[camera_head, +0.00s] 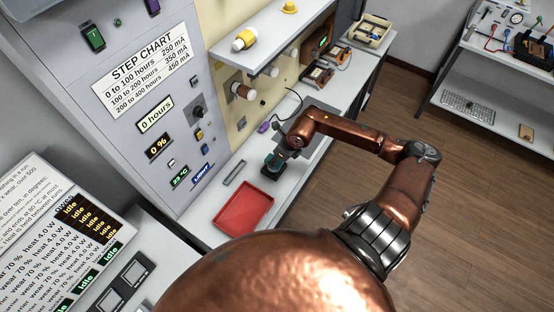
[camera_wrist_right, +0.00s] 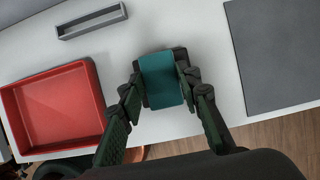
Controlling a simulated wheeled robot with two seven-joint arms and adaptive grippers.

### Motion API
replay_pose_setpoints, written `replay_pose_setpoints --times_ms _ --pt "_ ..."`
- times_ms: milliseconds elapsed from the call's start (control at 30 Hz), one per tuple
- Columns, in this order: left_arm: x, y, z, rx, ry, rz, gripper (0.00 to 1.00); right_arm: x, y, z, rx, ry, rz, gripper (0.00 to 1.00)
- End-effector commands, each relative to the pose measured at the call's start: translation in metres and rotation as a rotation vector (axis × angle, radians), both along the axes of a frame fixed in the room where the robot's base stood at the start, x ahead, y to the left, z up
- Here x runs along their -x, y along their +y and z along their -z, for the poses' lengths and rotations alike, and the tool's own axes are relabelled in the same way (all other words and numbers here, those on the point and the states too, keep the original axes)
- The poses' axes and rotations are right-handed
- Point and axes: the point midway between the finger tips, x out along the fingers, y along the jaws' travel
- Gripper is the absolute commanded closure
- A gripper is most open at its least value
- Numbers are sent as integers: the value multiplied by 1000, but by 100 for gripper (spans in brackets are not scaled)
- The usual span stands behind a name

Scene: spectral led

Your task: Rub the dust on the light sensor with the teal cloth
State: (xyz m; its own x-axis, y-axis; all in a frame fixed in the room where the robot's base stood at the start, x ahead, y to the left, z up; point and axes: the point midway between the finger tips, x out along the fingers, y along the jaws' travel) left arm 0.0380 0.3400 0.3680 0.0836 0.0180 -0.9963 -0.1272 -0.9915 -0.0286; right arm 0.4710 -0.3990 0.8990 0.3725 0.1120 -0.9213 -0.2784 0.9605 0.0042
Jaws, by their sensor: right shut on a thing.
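The teal cloth (camera_wrist_right: 161,80) is between the fingers of my right gripper (camera_wrist_right: 163,84) in the right wrist view, over the pale bench top. The gripper is shut on it. In the head view my right gripper (camera_head: 274,164) is low over the bench, just beyond the red tray. A dark part shows around the cloth's edges; I cannot tell whether it is the light sensor or part of my gripper. I cannot make out the light sensor or any dust. My left gripper is not in view.
A red tray (camera_head: 243,209) lies on the bench, with a narrow grey holder (camera_head: 235,172) beside it. A dark grey mat (camera_wrist_right: 277,52) is right of the gripper in the wrist view. A shelf (camera_head: 270,45) overhangs the bench. The bench's front edge is close.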

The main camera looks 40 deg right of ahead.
Motion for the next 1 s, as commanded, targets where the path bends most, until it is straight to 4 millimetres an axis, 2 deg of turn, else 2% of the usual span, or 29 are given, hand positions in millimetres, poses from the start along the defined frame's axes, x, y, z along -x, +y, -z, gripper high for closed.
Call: replay_pose_setpoints --times_ms 433,1000 --pt "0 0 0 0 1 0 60 0 0 0 1 0 0 96" --pt "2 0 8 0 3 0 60 0 -1 11 1 0 0 96"
